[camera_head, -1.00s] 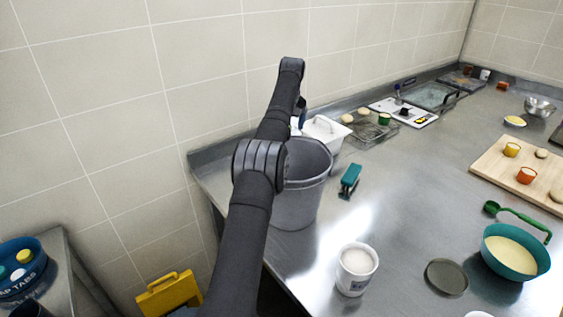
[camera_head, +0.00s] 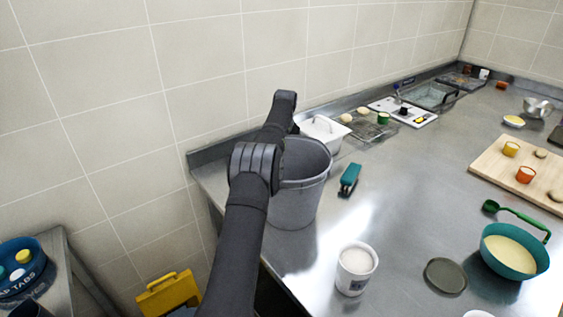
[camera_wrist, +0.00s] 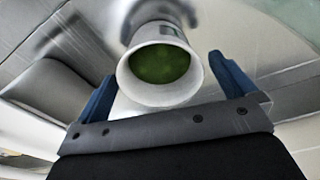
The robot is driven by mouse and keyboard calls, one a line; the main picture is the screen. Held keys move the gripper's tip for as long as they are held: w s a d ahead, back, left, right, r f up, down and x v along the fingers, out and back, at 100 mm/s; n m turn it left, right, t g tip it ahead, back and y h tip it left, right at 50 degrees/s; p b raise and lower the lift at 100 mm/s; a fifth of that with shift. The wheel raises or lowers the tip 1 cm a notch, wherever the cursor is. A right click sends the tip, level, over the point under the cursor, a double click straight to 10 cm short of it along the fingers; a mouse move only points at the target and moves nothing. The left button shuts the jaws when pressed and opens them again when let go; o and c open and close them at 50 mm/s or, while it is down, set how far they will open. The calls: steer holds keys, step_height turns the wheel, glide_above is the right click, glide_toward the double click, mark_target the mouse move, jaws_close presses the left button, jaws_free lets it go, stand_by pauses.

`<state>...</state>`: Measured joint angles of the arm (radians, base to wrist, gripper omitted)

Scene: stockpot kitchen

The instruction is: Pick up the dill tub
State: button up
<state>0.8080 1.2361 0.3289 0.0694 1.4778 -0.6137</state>
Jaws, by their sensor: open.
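The dill tub (camera_wrist: 160,92) is a white round tub with green contents, seen from above in the wrist view. My gripper (camera_wrist: 163,75) is open, with one blue finger on each side of the tub and visible gaps between. The fingers are not closed on it. In the head view my gripper and the dill tub are hidden behind my arm and the large grey pot.
The large grey pot (camera_head: 300,195) stands close beside my arm. A white container (camera_head: 323,131) sits behind it. A teal-handled item (camera_head: 349,178), a white tub (camera_head: 356,268) and a teal pan (camera_head: 515,250) lie to the right. Open counter separates them.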

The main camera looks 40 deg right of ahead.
steer(key=shift+w+f, duration=0.1)
steer(key=shift+f, duration=0.55)
steer(key=c, duration=1)
steer(key=shift+r, duration=0.1)
